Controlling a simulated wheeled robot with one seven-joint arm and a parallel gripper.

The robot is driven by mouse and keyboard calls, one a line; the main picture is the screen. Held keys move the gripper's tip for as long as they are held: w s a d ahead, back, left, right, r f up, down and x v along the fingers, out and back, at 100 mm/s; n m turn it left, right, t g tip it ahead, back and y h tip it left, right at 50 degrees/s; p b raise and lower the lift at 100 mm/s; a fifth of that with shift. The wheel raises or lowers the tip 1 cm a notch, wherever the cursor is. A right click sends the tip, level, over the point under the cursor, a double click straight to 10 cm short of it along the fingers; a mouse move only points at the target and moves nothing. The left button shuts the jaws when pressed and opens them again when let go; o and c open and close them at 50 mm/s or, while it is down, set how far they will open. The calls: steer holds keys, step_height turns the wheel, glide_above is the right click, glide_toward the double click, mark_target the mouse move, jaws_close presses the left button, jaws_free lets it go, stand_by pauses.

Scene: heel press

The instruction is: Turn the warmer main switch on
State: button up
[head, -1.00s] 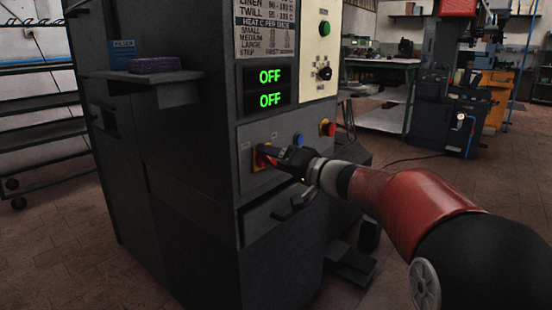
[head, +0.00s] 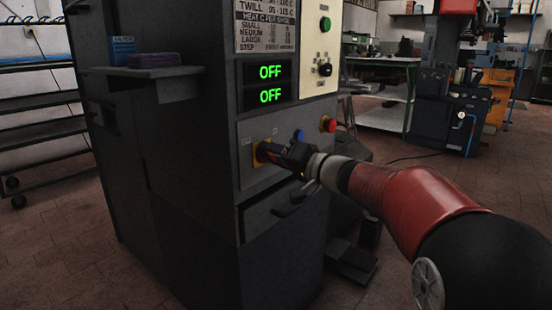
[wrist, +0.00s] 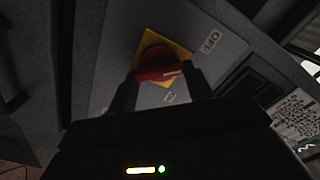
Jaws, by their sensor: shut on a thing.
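The main switch is a red rotary knob (wrist: 158,64) on a yellow plate (wrist: 179,50), low on the dark press's front panel. In the wrist view an OFF label (wrist: 211,42) is at the plate's upper right; a smaller label (wrist: 169,97) below it is hard to read. My gripper (wrist: 162,80) has a finger on each side of the knob's handle and is shut on it. In the head view my gripper (head: 270,153) reaches the panel from the right and hides most of the knob; part of the yellow plate (head: 258,160) shows.
Two green displays (head: 270,72) (head: 270,96) above both read OFF. A blue button (head: 299,135) and a red button (head: 328,125) sit right of the switch. A drawer-like handle (head: 290,207) is just below my gripper. A shelf (head: 150,73) juts out at left.

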steer(key=m+b, duration=0.1)
steer(key=m, duration=0.3)
steer(key=m+b, duration=0.1)
steer(key=m, duration=0.3)
steer(key=m+b, duration=0.1)
steer(key=m, duration=0.3)
steer(key=shift+d+f, duration=0.1)
steer(key=shift+f, duration=0.25)
steer(key=shift+f+m+p, duration=0.15)
steer(key=shift+m+p, duration=0.3)
steer(key=shift+m, duration=1.95)
steer(key=o, duration=1)
